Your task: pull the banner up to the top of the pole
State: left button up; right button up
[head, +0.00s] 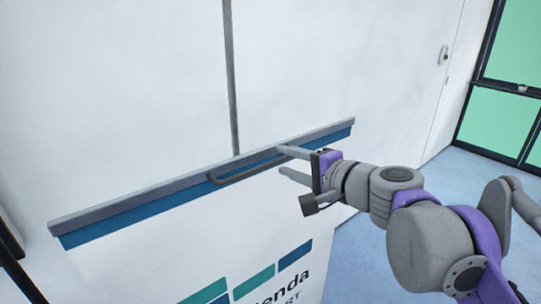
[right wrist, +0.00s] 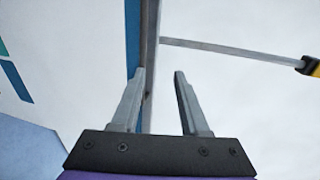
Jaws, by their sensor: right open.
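The white banner (head: 268,245) hangs from a grey top rail (head: 130,197) with a blue stripe below it. A dark bar handle (head: 240,172) is fixed to the rail's front. The thin grey pole (head: 230,70) rises above the rail and also shows in the right wrist view (right wrist: 235,50). My right gripper (head: 280,160) is open at the handle's right end, its upper finger overlapping that end in the picture. In the right wrist view my open fingers (right wrist: 160,72) point at the rail (right wrist: 151,40); I cannot tell whether the handle lies between them. My left gripper is not in view.
A white wall (head: 110,80) stands behind the banner. Blue floor (head: 375,245) is open at the right, with dark-framed green panes (head: 500,120) beyond. In the right wrist view, a yellow and black piece (right wrist: 312,67) sits at the pole's far end.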

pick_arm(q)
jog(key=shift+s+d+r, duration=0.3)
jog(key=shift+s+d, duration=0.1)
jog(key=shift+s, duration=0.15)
pick_arm(e)
jog(key=shift+x, duration=2.7)
jog(key=shift+r, duration=0.1)
jog(key=shift+o, duration=0.7)
jog(key=shift+a, duration=0.1)
grip_shut()
jog(key=shift+s+r, duration=0.1)
jog(key=shift+s, duration=0.05)
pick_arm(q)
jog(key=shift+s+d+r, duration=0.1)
pick_arm(e)
jog(key=c, duration=0.8)
grip_release()
jog(key=o, duration=0.7)
jog(key=shift+c, duration=0.2)
